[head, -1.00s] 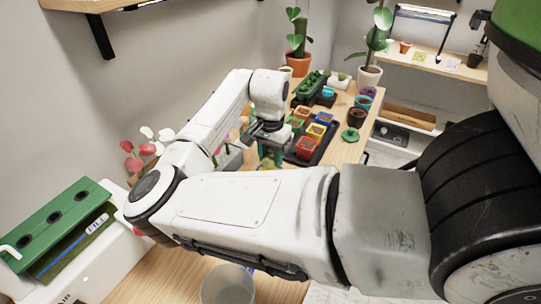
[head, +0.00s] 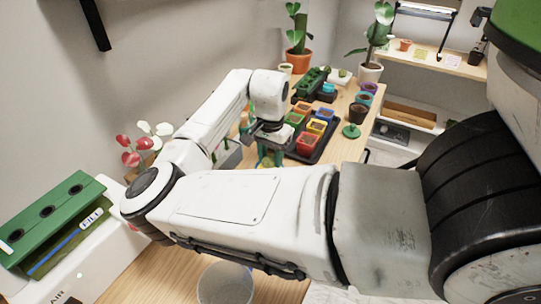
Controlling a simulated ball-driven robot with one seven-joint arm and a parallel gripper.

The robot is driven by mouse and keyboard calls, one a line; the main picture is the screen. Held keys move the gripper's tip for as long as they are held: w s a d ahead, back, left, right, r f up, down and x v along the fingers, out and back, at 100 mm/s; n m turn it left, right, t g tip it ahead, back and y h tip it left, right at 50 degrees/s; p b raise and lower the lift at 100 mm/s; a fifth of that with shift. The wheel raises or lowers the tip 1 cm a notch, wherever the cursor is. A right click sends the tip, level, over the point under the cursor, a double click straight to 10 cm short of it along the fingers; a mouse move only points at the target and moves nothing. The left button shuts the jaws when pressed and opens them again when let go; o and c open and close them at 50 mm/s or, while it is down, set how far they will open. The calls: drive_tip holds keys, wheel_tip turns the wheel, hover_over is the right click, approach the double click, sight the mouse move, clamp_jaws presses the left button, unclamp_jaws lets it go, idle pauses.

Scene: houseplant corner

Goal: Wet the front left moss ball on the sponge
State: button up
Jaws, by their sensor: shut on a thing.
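My gripper (head: 269,154), with green-teal fingers, points down over the wooden table, just left of the black tray of coloured pots. It is shut on a small greenish thing, mostly hidden by the fingers and my forearm; I cannot tell for sure that it is a moss ball. I cannot make out the sponge or any other moss ball; my arm covers much of the near table.
The black tray (head: 325,152) holds several square coloured pots. A green lidlike disc (head: 351,132) and a dark pot (head: 359,111) stand to its right. Tall plants stand behind. A clear container (head: 225,285) is at the front, and a pink-leaved plant (head: 135,150) at left.

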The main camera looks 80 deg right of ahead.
drive_tip(key=shift+f, duration=0.7)
idle(2.1)
wheel_tip(320, 180, up, 7)
drive_tip(key=p, duration=0.7)
drive_tip(key=shift+r, duration=0.15)
